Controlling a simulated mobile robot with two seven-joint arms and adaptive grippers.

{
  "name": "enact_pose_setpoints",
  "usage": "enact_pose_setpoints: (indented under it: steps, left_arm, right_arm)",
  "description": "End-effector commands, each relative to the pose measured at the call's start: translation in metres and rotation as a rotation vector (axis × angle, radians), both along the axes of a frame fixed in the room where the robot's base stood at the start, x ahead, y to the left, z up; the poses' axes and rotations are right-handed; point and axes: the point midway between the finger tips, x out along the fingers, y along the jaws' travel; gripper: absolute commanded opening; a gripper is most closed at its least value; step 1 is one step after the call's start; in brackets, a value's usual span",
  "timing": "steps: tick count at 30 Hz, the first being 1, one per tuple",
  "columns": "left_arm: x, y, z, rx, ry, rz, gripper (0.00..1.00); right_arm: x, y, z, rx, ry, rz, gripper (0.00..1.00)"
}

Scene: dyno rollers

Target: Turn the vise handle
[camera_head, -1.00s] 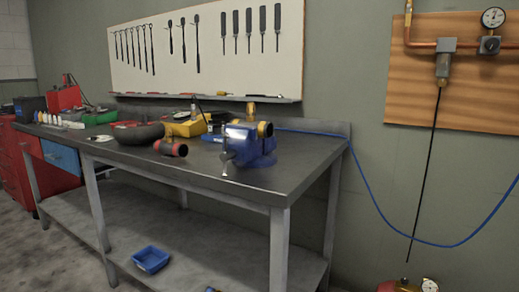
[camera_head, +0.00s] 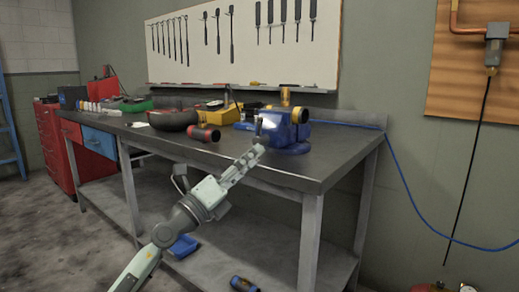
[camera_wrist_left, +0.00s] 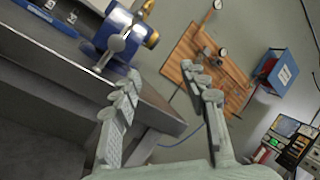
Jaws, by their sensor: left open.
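The blue vise (camera_head: 285,130) stands on the workbench near its right end. It also shows at the upper left of the left wrist view (camera_wrist_left: 120,27). Its metal handle (camera_wrist_left: 111,52) hangs at the vise's front in the left wrist view. In the head view the handle is largely hidden near my fingertips. My left gripper (camera_head: 254,155) reaches up from below to the bench's front edge, just in front of the vise. In the left wrist view its fingers (camera_wrist_left: 165,88) are spread with nothing between them, and the handle lies outside them, to the left. My right gripper is not in view.
The workbench (camera_head: 325,165) has a front edge close to my left arm. A blue bin (camera_head: 183,246) sits on the lower shelf.

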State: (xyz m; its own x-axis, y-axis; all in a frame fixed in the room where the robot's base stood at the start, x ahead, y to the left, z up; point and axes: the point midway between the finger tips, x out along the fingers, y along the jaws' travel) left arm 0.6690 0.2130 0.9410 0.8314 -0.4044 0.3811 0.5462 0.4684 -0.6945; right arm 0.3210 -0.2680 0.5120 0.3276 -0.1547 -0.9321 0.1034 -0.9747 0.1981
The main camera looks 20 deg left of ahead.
Motion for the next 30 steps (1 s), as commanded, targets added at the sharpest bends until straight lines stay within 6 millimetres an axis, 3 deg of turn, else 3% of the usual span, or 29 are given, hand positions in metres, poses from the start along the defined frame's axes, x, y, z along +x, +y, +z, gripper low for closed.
enact_pose_setpoints:
  steps: [3, 9, 14, 24, 30]
  left_arm:
    - [0.021, -0.002, 0.009, 0.395, -0.014, 0.058, 0.44]
    - [0.045, 0.033, 0.013, 0.743, 0.051, 0.205, 0.44]
    - [0.055, 0.041, 0.014, 0.799, 0.072, 0.241, 0.44]
    - [0.104, 0.023, 0.015, 0.796, 0.071, 0.239, 0.44]
    - [0.120, 0.017, 0.014, 0.796, 0.070, 0.238, 0.44]
  right_arm:
    - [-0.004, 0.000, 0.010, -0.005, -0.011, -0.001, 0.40]
    - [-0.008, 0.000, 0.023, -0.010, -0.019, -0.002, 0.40]
    - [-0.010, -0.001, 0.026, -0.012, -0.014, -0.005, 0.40]
    - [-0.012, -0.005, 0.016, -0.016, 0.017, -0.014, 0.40]
    - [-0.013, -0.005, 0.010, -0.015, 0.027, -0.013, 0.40]
